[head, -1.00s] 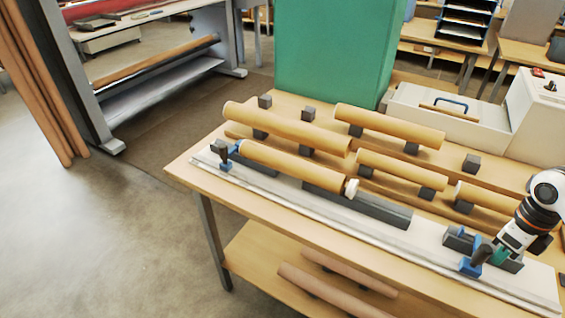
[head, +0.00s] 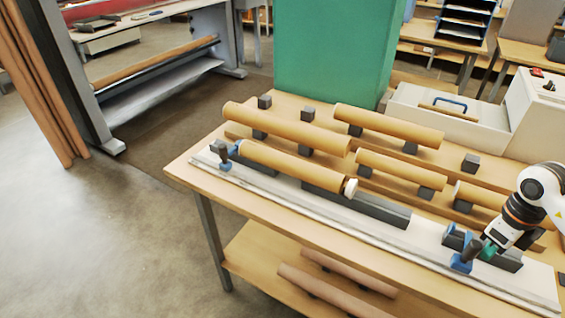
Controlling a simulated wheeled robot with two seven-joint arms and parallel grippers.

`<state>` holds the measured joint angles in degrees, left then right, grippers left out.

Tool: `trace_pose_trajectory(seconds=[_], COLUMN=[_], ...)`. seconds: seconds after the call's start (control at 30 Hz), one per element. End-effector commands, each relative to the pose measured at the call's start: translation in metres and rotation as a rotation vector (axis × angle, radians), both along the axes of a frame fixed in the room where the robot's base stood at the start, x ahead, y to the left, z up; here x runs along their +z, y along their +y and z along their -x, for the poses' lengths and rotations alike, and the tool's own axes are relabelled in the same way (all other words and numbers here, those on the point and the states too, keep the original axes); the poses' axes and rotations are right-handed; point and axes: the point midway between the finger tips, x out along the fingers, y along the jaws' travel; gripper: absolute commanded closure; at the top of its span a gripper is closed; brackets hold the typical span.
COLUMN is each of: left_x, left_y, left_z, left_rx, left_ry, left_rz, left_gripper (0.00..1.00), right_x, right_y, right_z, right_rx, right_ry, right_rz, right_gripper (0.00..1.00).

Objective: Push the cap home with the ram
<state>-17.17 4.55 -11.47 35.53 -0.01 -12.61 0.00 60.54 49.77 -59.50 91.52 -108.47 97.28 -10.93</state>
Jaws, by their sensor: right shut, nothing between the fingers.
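A cardboard tube (head: 280,162) lies in the grey cradle on the white rail (head: 330,207). A white cap (head: 350,187) sits at the tube's right end; I cannot tell how deep it is in. The ram is the blue and dark carriage (head: 464,257) at the right of the rail, apart from the cap, with a dark upright handle. My right gripper (head: 487,250) is shut with nothing in it, its green-tipped fingers right beside the ram's handle; I cannot tell whether they touch it. My left gripper is not in view.
A blue clamp (head: 225,157) stands at the rail's left end. Several other tubes (head: 285,127) rest on dark blocks behind the rail. A green panel (head: 335,55) and a white machine (head: 450,122) stand behind. The rail between cap and ram looks clear except for a grey cradle.

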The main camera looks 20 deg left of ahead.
Motion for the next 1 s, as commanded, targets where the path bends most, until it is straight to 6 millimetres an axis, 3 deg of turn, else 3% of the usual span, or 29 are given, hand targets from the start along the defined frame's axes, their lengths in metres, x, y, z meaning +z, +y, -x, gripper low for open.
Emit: trace_pose_trajectory(seconds=[0.8, 1.0], left_x=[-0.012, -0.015], left_y=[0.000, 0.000], left_z=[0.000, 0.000], left_rx=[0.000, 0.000], left_ry=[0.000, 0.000], left_rz=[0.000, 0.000], left_gripper=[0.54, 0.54], right_x=[0.000, 0.000], right_y=[0.114, 0.133], right_z=[-0.027, -0.032], right_rx=[0.003, 0.001], right_ry=[-0.001, -0.001], right_rz=[-0.001, -0.001], right_gripper=[1.00, 1.00])
